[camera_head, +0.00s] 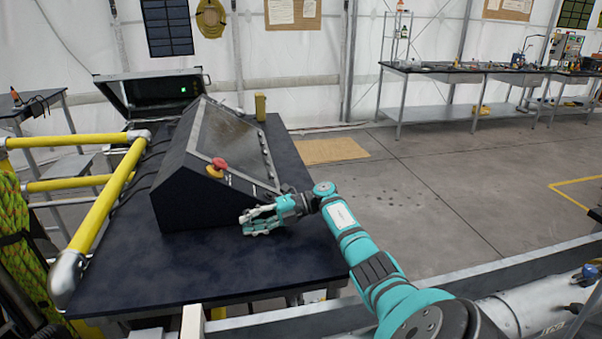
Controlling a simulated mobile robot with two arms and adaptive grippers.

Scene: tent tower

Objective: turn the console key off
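The console (178,195) is a dark box with a sloped panel, standing on a dark table (200,270). A red mushroom button (219,163) on a yellow base sits at the lower edge of its panel. I cannot make out the key; small controls run along the panel's front and right edges. My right gripper (253,222) is low at the console's front right corner, its fingers pointing left, close to the front face. I cannot tell whether it touches the console or whether its fingers are open or shut. My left gripper is not in view.
Yellow rails (106,195) with grey joints run along the table's left side. An open black case (150,92) with a green light stands behind the console, and a small yellow object (260,107) at the back right. The table's front is clear.

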